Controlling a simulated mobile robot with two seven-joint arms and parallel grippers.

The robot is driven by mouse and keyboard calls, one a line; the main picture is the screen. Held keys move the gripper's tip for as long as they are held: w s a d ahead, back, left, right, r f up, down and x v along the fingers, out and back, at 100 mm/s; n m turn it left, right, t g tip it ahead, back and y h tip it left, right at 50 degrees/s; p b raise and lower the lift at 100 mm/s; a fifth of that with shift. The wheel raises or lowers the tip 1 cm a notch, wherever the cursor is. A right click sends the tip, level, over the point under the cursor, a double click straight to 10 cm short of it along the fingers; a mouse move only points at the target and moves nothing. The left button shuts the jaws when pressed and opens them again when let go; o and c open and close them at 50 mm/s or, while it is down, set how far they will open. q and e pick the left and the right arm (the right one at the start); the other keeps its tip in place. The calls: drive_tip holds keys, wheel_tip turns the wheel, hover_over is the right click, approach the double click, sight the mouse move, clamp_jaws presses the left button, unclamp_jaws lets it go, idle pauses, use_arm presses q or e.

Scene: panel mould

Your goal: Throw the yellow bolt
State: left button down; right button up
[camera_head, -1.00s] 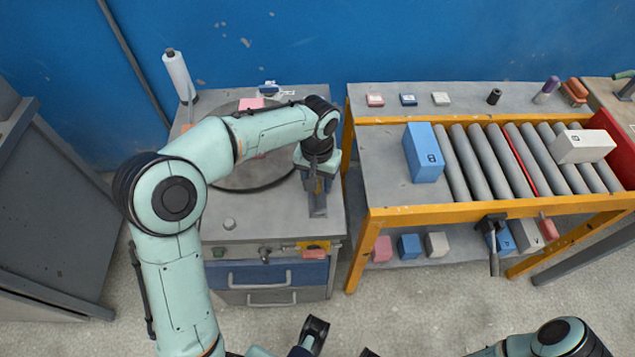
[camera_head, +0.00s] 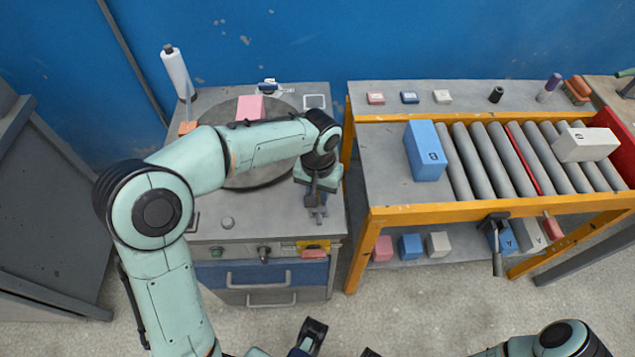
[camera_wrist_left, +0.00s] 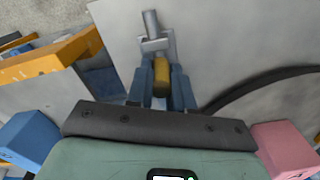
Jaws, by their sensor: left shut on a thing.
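The yellow bolt (camera_wrist_left: 162,76) shows in the left wrist view as a short yellow piece between the fingers of my left gripper (camera_wrist_left: 163,88). The gripper is shut on it. A grey metal bracket with a rod (camera_wrist_left: 152,38) lies just beyond the fingertips. In the head view my left gripper (camera_head: 316,196) points down at the right front of the grey bench top (camera_head: 262,220) and hides the bolt.
A round dark turntable (camera_head: 236,180) on the bench bears a pink block (camera_head: 250,107). To the right is an orange-framed roller table (camera_head: 400,215) with a blue block (camera_head: 424,152) and a white block (camera_head: 585,145).

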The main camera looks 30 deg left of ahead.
use_arm(q)
drive_tip(key=shift+s+d, duration=0.3)
drive_tip(key=shift+s, duration=0.1)
drive_tip(key=c, duration=1)
unclamp_jaws()
drive_tip(key=shift+s, duration=0.1)
drive_tip(key=shift+r, duration=0.35)
wheel_tip(320, 180, up, 13)
drive_tip(key=p, duration=0.2)
drive_tip(key=shift+p, duration=0.35)
drive_tip(key=shift+f, duration=0.15)
